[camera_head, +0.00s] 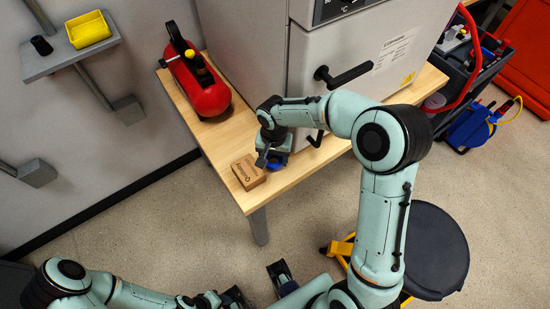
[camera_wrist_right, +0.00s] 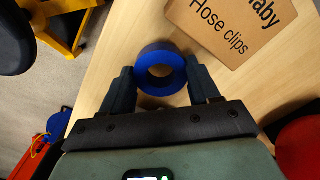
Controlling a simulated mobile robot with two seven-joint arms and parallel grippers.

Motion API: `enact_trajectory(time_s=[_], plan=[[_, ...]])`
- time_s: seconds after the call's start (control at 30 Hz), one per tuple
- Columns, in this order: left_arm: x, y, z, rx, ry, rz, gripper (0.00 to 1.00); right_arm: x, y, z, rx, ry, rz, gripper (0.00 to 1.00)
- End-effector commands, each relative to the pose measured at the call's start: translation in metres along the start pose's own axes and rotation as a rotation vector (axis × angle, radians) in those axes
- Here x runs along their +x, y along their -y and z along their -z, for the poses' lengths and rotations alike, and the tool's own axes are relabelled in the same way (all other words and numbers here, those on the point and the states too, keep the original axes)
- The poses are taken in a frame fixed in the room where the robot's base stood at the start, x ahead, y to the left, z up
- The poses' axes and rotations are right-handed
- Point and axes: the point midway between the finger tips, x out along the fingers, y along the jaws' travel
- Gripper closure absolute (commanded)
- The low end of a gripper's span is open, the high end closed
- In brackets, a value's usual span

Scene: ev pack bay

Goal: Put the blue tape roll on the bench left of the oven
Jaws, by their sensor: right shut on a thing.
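The blue tape roll (camera_wrist_right: 160,49) is between the two fingers of my right gripper (camera_wrist_right: 163,84), which is shut on it. The roll lies flat to the view, at or just above the wood; I cannot tell if it touches. In the head view the right gripper (camera_head: 272,160) is over the front of the wooden bench (camera_head: 290,182), and a bit of blue shows under it. The grey oven (camera_head: 310,75) stands on the bench behind. My left gripper (camera_head: 235,298) is at the bottom edge, partly cut off; its opening is unclear.
A cardboard hose clips box (camera_head: 248,172) sits just left of the right gripper. A red tank (camera_head: 205,88) lies on the bench left of the oven, with bare wood between. A black stool (camera_head: 435,250) and a dark tool cart (camera_head: 470,80) stand to the right.

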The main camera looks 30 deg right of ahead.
Motion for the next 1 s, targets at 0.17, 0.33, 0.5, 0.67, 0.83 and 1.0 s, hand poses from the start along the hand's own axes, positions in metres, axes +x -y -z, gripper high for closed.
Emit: enact_trajectory(time_s=[0.17, 0.33, 0.5, 0.67, 0.83, 1.0], plan=[[-0.001, 0.0, 0.0, 0.0, 0.0, 0.0, 0.57, 0.016, -0.002, 0.003, 0.001, 0.0, 0.001, 0.69], [-0.001, 0.0, 0.0, 0.0, 0.0, 0.0, 0.57, 0.017, -0.002, 0.003, 0.0, -0.001, 0.001, 0.69], [0.002, 0.001, 0.0, 0.0, 0.001, 0.0, 0.57, 0.02, -0.002, 0.003, 0.0, -0.001, 0.001, 0.69], [0.002, 0.001, 0.0, 0.0, 0.001, 0.0, 0.57, 0.02, -0.003, 0.003, 0.001, -0.001, 0.001, 0.14], [0.002, 0.001, 0.0, 0.0, 0.001, 0.0, 0.57, 0.02, -0.003, 0.003, 0.001, -0.001, 0.001, 0.14], [-0.002, -0.001, 0.0, 0.0, -0.001, 0.0, 0.57, 0.015, -0.002, 0.003, 0.001, -0.001, 0.001, 0.14]])
